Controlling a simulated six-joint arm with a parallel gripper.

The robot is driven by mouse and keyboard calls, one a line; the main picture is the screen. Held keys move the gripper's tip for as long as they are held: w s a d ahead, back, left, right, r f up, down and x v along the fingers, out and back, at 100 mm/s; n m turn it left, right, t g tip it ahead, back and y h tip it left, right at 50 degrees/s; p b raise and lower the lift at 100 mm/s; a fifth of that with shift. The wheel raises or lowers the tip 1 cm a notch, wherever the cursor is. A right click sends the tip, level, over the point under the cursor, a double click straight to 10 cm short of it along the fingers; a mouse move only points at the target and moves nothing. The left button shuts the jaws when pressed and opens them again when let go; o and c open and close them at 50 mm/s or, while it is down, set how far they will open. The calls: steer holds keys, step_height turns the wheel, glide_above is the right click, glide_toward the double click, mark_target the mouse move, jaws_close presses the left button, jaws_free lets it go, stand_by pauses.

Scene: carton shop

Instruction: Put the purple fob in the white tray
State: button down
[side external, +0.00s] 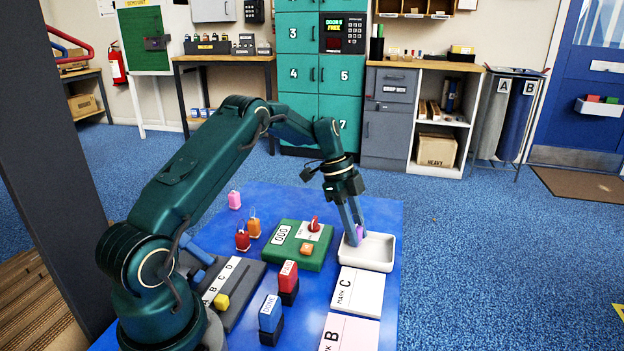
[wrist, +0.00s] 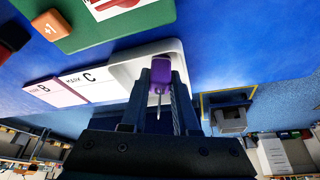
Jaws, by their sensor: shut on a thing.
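My gripper (side external: 355,236) is shut on the purple fob (side external: 361,231), with its fingers pointing down. The fob also shows between the fingertips in the wrist view (wrist: 161,70), with a thin metal pin on it. The white tray (side external: 376,264) lies at the right of the blue mat. The fob and fingertips are at the tray's left part. I cannot tell whether the fob touches the tray floor. The tray shows behind the fingers in the wrist view (wrist: 121,72), partly hidden by them.
On the blue mat (side external: 285,205), a green box (side external: 296,262) with a red knob stands left of the tray. Card C (side external: 360,292) lies in front of it. Red (side external: 242,241), orange (side external: 254,228) and pink (side external: 235,200) fobs stand at the left. Red (side external: 289,276) and blue (side external: 270,313) blocks stand nearer.

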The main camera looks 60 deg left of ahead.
steer(key=shift+f, duration=0.1)
steer(key=c, duration=0.9)
jaws_free()
steer(key=shift+c, duration=0.2)
steer(key=v, duration=1.1)
steer(key=s+d+r+n+y, duration=0.1)
steer(key=s+d+r+n, duration=0.15)
steer(key=d+r, duration=0.3)
steer(key=s+d+r+n+t+y, duration=0.1)
steer(key=s+d+r+n+y, duration=0.1)
steer(key=s+d+r+n, duration=0.3)
steer(key=s+d+f+n+t, duration=0.1)
steer(key=s+d+f+n, duration=0.1)
steer(key=s, duration=0.2)
steer(key=s+d+f+n+t, duration=0.1)
steer(key=s+d+f+n, duration=0.1)
steer(key=s, duration=0.3)
steer(key=s+d+f+n+t+y, duration=0.1)
steer(key=s+d+f+n, duration=0.1)
steer(key=s, duration=0.2)
steer(key=shift+s+f, duration=0.25)
